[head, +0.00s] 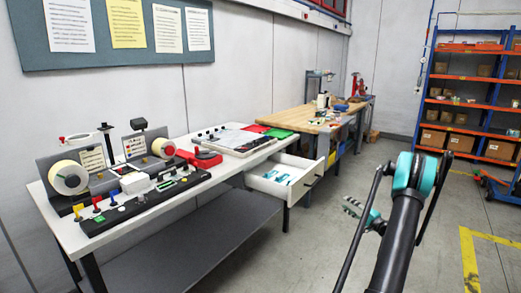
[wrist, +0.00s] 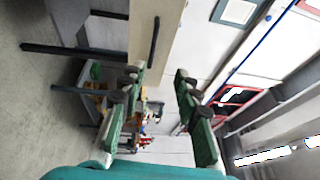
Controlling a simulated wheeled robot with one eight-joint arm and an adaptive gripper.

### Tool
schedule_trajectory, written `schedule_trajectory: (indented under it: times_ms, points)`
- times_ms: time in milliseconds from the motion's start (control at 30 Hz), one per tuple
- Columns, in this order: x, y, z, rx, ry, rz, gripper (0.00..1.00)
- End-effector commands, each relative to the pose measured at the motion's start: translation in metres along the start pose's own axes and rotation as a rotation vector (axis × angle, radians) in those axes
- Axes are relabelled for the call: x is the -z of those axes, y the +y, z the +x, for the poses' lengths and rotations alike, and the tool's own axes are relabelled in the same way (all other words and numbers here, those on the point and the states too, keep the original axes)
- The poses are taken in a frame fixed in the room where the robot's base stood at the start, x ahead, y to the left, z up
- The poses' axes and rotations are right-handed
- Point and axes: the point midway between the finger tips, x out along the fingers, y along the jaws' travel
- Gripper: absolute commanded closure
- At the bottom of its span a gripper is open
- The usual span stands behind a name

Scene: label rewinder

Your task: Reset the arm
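My arm (head: 403,225) stands raised at the right of the head view, over the floor and clear of the white bench. My gripper (head: 350,207) shows there only in part, as a small ribbed green piece left of the arm. In the wrist view my gripper (wrist: 159,76) has its two green fingers spread apart, with nothing between them. The wrist picture is turned sideways.
The white bench (head: 230,162) at left carries the label rewinder with label rolls (head: 69,178). Its drawer (head: 287,178) is open, with teal items inside. A wooden workbench (head: 300,119) and blue-orange shelving (head: 465,95) stand behind. Floor around my arm is clear.

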Motion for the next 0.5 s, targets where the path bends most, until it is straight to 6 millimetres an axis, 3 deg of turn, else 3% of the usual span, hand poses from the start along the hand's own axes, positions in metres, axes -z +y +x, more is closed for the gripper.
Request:
schedule_trajectory:
  times_ms: [267,500]
  points:
    - [-0.039,-0.018,0.024,-0.12,-0.049,-0.045,0.68]
    - [-0.107,-0.039,0.044,-0.307,-0.126,-0.131,0.68]
